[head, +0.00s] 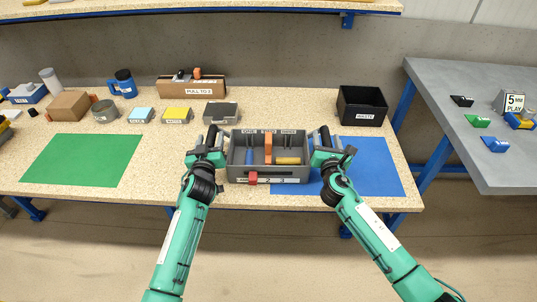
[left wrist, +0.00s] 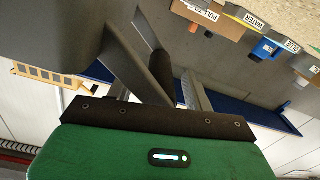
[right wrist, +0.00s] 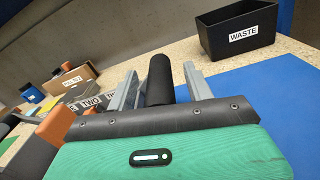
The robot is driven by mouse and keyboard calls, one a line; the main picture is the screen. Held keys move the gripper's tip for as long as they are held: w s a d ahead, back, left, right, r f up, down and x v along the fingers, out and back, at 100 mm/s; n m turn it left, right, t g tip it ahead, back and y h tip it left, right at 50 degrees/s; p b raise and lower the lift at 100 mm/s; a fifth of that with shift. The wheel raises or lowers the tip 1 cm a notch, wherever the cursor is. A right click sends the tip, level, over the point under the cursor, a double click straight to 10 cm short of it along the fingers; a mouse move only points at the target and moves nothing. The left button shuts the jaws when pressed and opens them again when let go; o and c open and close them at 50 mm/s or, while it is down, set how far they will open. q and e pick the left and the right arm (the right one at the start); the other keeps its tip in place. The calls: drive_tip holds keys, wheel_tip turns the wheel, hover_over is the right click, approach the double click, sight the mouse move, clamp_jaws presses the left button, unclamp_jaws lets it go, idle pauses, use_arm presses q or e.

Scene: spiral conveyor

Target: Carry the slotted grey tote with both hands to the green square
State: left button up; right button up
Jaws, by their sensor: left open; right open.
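The slotted grey tote (head: 236,170) stands at the front middle of the table, partly over the blue square. It has labelled slots holding a blue item, an orange block (head: 268,148) and a yellow item (head: 288,161). My left gripper (head: 212,143) is open at the tote's left handle; a dark bar (left wrist: 162,76) lies between its fingers. My right gripper (head: 328,146) is open at the right handle, with a black handle bar (right wrist: 160,80) between its fingers. The green square (head: 82,160) lies bare at the table's left.
The blue square (head: 380,168) lies under and right of the tote. A black WASTE bin (head: 362,106) stands behind it. A grey table (head: 480,90) is at right.

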use_arm(q)
clamp_jaws()
use_arm(e)
clamp_jaws()
use_arm(q)
drive_tip(key=shift+r, duration=0.1)
use_arm(e)
drive_tip(key=shift+r, duration=0.1)
